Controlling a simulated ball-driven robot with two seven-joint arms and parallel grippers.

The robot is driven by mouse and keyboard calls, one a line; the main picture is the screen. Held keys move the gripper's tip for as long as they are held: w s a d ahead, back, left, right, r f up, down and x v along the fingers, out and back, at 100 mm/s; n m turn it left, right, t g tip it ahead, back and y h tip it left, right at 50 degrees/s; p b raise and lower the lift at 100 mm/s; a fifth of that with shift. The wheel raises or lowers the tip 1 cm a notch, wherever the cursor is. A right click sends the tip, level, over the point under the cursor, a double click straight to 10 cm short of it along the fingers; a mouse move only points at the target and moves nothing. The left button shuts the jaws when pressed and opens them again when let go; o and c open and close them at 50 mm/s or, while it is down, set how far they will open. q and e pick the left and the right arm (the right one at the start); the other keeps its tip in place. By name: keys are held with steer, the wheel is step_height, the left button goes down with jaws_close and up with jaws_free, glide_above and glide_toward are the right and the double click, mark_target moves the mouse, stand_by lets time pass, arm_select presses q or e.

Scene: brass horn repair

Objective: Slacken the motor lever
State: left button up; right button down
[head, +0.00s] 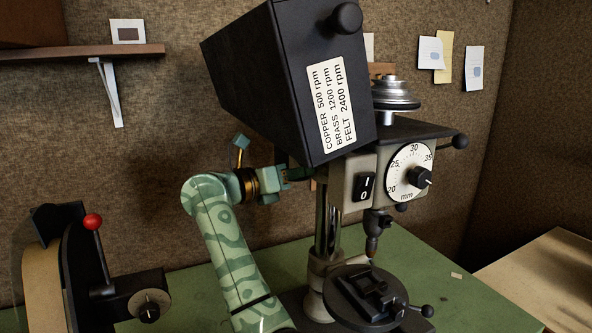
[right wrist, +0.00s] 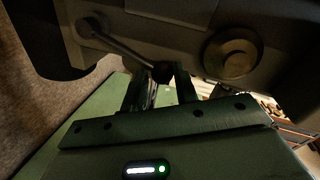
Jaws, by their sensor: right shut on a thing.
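The drill press (head: 355,165) stands on the green bench, with its black belt cover (head: 290,70) tilted up and the stepped pulley (head: 395,95) exposed. The motor lever (right wrist: 125,48) is a thin metal rod ending in a dark ball in the right wrist view. My right gripper (head: 300,174) reaches in at the left side of the press, below the cover. In the right wrist view my right gripper (right wrist: 160,88) is shut on the lever at its ball end. The lever is hidden in the head view. My left gripper is not in view.
The cover's label lists copper, brass and felt speeds. The power switch (head: 365,187) and depth dial (head: 409,172) are on the press front. A machine with a red-knobbed lever (head: 97,235) stands at left. A shelf (head: 80,54) hangs behind.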

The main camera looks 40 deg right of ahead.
arm_select(q)
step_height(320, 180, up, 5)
steer(key=p, duration=0.3)
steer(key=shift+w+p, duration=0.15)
steer(key=shift+p, duration=0.2)
arm_select(e)
steer(key=r+n, duration=0.2)
steer(key=r, duration=0.1)
steer(key=shift+s+r+n+y, duration=0.3)
steer(key=shift+n, duration=0.1)
steer(key=c, duration=1.1)
jaws_free()
steer(key=shift+f, duration=0.1)
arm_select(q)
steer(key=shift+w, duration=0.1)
arm_select(e)
steer(key=shift+w+f, duration=0.1)
steer(key=shift+w, duration=0.05)
steer(key=shift+a, duration=0.1)
arm_select(q)
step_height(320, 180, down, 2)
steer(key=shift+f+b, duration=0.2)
steer(key=shift+b, duration=1)
arm_select(e)
steer(key=a, duration=1)
steer(key=a+r, duration=0.1)
steer(key=a, duration=0.5)
steer(key=shift+w+a, duration=0.1)
steer(key=shift+w, duration=0.3)
